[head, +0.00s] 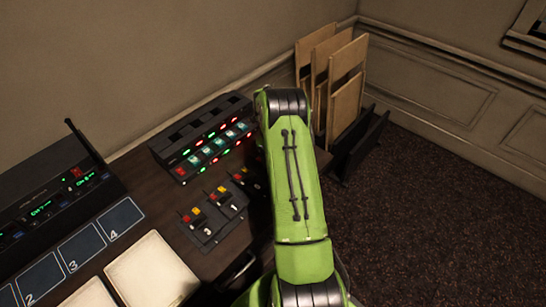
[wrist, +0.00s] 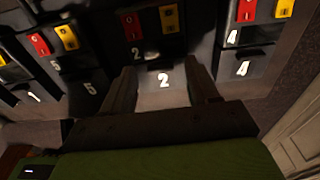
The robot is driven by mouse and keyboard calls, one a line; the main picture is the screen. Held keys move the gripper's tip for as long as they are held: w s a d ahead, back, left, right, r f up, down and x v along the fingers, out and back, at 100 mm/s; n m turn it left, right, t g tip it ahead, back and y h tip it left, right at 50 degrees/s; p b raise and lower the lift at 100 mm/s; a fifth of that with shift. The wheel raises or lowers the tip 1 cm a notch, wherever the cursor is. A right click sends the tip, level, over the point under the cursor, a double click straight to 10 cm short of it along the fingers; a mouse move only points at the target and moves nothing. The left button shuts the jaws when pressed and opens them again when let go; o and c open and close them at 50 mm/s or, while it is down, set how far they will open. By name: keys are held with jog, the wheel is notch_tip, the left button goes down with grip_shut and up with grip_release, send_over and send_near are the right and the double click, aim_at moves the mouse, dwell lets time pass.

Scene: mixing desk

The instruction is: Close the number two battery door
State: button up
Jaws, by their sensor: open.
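In the wrist view, the number two battery door (wrist: 163,97) is a grey flap with a white 2. It looks tilted out towards me, below the dark number two unit (wrist: 136,52), which has a red and a yellow block on top. A small pale shiny spot (wrist: 152,55) shows in the dark gap above the flap. My gripper (wrist: 162,76) is open, with one finger on each side of the flap. I cannot tell whether either finger touches it. In the head view, my green arm hides the gripper and the number two unit.
Units four (wrist: 243,50) and five (wrist: 86,74) flank the door closely. In the head view, unit three (head: 208,232) stands on the dark desk (head: 160,205), before a rack with lit lamps (head: 205,140). Upright boards (head: 345,85) stand behind my arm.

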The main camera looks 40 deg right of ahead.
notch_tip(320, 180, up, 16)
jog(key=w+p, duration=0.1)
jog(key=shift+w+f+p, duration=0.15)
jog(key=shift+p, duration=0.25)
jog(key=shift+a, duration=0.1)
jog(key=s+a+r+n+t+h, duration=0.15)
jog(key=s+a+r+n, duration=0.25)
jog(key=a+r+n, duration=0.45)
jog(key=s+a+r+n+t, duration=0.2)
jog(key=s+a+r+n, duration=0.2)
jog(key=a+r+n, duration=0.5)
jog(key=s+a+f+n+t, duration=0.1)
jog(key=s+a+n, duration=0.5)
jog(key=s+n, duration=0.2)
jog(key=s+a+f+n+t+y, duration=0.1)
jog(key=s+a+f+n+t, duration=0.1)
jog(key=s+a+n, duration=0.4)
jog(key=s+n, duration=0.2)
jog(key=n, duration=0.1)
jog(key=shift+s+y, duration=0.1)
jog(key=shift+y, duration=0.15)
